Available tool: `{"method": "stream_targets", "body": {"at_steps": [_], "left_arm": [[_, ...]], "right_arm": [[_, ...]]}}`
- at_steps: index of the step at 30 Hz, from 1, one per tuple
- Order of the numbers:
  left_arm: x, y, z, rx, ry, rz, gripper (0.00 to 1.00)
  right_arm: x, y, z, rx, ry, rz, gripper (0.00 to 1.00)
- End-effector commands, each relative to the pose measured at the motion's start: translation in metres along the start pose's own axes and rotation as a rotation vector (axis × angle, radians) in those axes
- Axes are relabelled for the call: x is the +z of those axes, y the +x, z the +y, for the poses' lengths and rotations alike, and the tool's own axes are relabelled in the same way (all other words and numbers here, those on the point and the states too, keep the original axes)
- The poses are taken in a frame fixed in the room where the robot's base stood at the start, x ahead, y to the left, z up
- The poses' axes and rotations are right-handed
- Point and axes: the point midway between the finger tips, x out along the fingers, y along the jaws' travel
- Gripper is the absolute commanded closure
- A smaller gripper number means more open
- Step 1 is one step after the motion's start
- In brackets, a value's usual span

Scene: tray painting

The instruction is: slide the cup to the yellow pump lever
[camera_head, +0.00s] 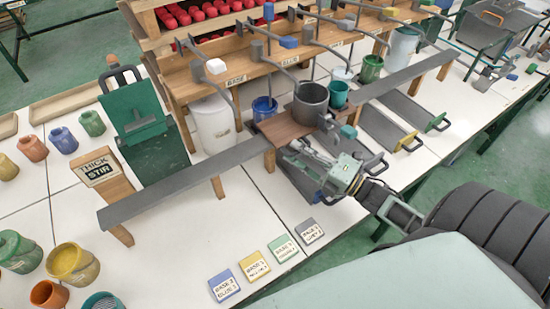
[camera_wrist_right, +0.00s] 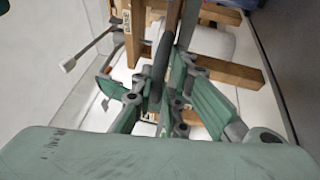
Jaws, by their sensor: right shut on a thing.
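The cup (camera_head: 311,104) is a dark grey, open-topped pot standing upright on a brown wooden board (camera_head: 283,129) in the head view. My right gripper (camera_head: 337,140) is at the cup's near right side, shut on its handle. In the right wrist view a dark upright bar, apparently the handle (camera_wrist_right: 164,60), lies between the fingers; the cup's body cannot be made out there. A small yellow block (camera_head: 389,12), seemingly the yellow pump lever, is on the shelf at the back, right of the cup. My left gripper is not in view.
A grey rail (camera_head: 185,185) runs left of the board and another (camera_head: 405,77) runs right. Pump spouts and levers overhang from the wooden rack (camera_head: 184,76). Colour cards (camera_head: 254,264) lie in front.

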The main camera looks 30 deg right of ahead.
Motion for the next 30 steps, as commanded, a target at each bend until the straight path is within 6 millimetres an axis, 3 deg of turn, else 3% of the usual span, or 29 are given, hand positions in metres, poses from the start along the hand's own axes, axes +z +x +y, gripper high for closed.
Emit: {"method": "stream_targets", "body": {"at_steps": [3, 15, 22, 30], "left_arm": [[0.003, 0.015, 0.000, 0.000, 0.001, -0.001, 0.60], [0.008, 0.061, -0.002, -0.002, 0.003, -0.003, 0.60], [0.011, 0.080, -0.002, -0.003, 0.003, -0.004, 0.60], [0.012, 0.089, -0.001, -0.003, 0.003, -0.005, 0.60]], "right_arm": [[0.034, -0.010, 0.004, 0.017, -0.020, 0.004, 1.00], [0.131, -0.051, 0.003, 0.017, -0.018, 0.003, 1.00], [0.169, -0.066, 0.006, 0.019, -0.018, 0.003, 1.00], [0.190, -0.074, 0.009, 0.019, -0.015, 0.002, 1.00]]}}
